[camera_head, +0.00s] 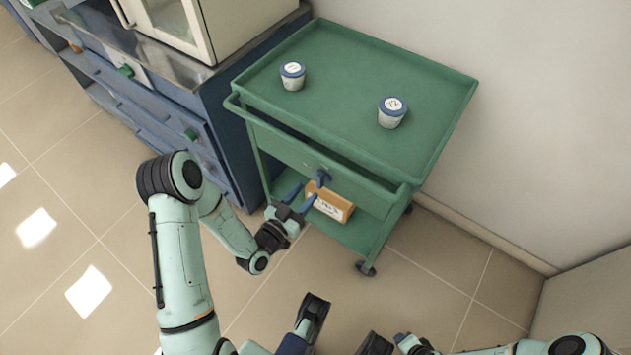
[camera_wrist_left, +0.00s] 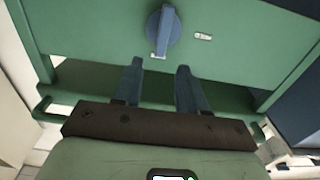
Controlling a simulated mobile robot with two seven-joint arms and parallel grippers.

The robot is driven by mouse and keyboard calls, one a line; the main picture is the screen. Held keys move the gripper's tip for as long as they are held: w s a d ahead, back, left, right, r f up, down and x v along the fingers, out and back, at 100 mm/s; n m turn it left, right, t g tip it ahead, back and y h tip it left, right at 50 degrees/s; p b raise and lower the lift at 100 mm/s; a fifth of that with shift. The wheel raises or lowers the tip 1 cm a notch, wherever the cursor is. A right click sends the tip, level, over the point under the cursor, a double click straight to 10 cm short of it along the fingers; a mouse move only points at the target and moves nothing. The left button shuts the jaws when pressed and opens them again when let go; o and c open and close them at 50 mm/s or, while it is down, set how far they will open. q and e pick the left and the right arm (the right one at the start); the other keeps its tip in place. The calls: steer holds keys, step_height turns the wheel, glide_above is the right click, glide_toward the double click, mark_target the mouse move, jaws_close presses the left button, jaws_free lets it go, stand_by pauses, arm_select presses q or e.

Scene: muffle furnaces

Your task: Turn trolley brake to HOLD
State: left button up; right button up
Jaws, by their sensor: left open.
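The trolley brake is a blue round knob (camera_head: 323,177) with a raised bar handle on the front panel of the green trolley (camera_head: 428,169). My right arm shows only partly at the bottom edge.
Two lidded cups (camera_head: 292,77) (camera_head: 392,113) stand on the trolley top. An orange-brown box (camera_head: 331,203) lies on its lower shelf, close to my left gripper. A blue cabinet (camera_head: 170,95) bearing a white furnace stands left. Floor in front is open.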

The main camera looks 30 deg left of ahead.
mark_target(318, 178)
arm_select(q)
steer(key=w, duration=0.5)
steer(key=shift+w+d+b, duration=0.2)
steer(key=shift+w+b, duration=0.1)
steer(key=shift+w, duration=0.05)
jaws_close()
